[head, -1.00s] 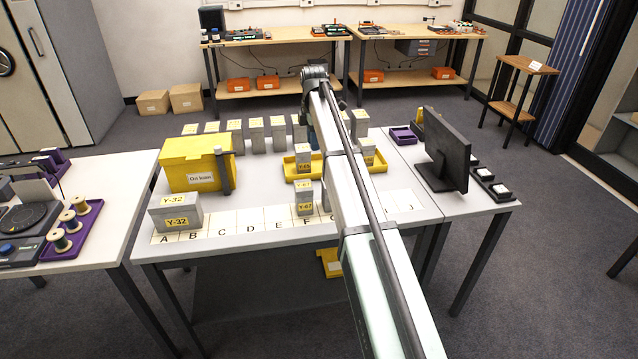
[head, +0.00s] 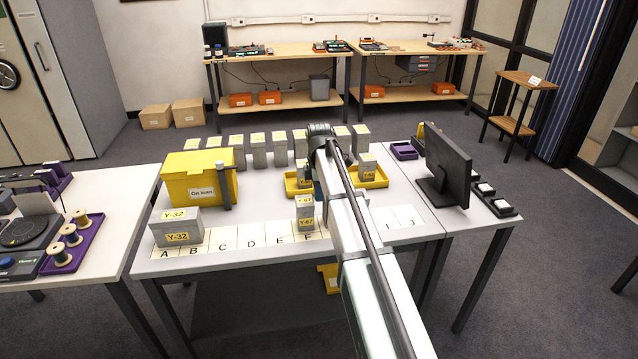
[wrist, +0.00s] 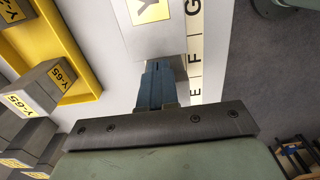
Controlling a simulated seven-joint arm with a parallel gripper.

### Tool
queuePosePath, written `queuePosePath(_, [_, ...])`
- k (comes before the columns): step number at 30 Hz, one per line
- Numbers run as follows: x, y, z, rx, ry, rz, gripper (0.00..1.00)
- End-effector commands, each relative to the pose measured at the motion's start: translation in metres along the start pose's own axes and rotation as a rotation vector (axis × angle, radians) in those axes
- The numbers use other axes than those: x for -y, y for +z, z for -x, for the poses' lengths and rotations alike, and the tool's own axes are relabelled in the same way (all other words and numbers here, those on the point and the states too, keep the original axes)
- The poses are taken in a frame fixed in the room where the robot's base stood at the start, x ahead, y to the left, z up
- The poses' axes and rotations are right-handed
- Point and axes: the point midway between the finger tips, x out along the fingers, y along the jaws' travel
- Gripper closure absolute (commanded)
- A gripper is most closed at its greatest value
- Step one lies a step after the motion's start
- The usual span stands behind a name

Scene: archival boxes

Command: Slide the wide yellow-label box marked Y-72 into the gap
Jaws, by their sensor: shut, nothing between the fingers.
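No label reading Y-72 is legible in either view. A wide grey box with yellow labels, marked Y-32 (head: 178,227), stands at the table's left front, above cards A and B. A narrow grey box marked Y-47 (head: 305,222) stands by card F. My gripper (wrist: 158,64) shows in the wrist view with its blue fingers shut and empty. The fingertips overlap a grey surface (wrist: 180,70) near cards E and F; contact cannot be told. A yellow label with a Y (wrist: 150,9) is cut off at the top. In the head view my arm hides part of the card strip.
A yellow tray (head: 378,184) holds grey boxes mid-table. A yellow lidded bin (head: 198,180) stands behind Y-32. Narrow grey boxes (head: 258,150) line the back edge. A monitor (head: 447,165) stands at right. Cards C to E (head: 248,238) are bare.

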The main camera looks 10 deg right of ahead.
Motion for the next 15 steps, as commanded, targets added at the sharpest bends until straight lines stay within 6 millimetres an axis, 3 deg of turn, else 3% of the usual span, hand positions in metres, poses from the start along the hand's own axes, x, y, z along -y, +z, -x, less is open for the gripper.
queuePosePath(6, [0.000,0.000,-0.017,0.000,0.000,0.000,1.00])
queuePosePath(15, [0.000,0.000,-0.020,0.000,0.000,0.000,1.00])
